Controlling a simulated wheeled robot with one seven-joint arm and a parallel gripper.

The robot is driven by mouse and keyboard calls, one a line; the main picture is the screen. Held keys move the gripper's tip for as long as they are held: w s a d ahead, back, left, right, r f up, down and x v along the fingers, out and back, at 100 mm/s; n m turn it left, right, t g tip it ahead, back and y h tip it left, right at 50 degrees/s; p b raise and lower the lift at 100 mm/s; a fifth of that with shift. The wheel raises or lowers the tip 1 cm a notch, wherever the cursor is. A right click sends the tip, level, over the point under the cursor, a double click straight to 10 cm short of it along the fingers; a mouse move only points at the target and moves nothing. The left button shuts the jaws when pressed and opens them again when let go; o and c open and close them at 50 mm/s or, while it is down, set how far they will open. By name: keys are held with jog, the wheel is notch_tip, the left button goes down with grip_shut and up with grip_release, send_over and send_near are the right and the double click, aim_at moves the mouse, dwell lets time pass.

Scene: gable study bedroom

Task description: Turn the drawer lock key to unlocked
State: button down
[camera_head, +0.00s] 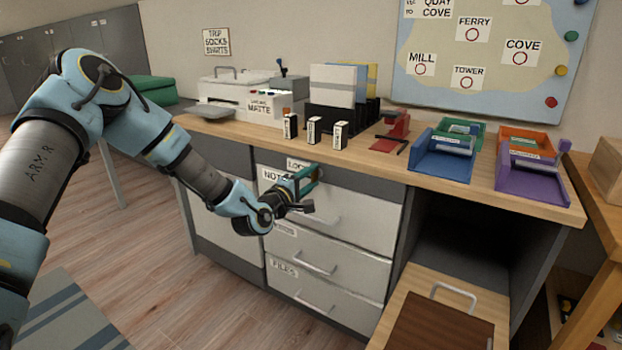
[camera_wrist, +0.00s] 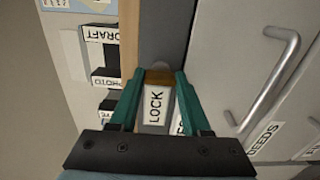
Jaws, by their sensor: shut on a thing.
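The drawer unit (camera_head: 330,225) stands under the desk, with its top drawer closed. A "LOCK" label is partly visible above that drawer behind my gripper (camera_head: 308,182). In the wrist view, my gripper (camera_wrist: 158,76) has its two teal fingers on either side of a small brass-brown key (camera_wrist: 159,75) and is shut on it. The white "LOCK" label (camera_wrist: 154,105) shows between the fingers. The key's far end and the keyhole are hidden, and I cannot tell which way the key points to the lock marks.
The desk top (camera_head: 350,160) above carries a printer (camera_head: 228,92), small labelled boxes, a red stapler-like item (camera_head: 397,125) and coloured trays (camera_head: 443,155). Drawer handles (camera_head: 315,268) stick out below my gripper. A wooden drawer or box (camera_head: 440,320) juts out at the lower right.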

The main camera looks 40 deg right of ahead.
jog(key=shift+c, duration=1.8)
grip_release()
jog(key=v, duration=1)
jog(key=shift+a, duration=0.4)
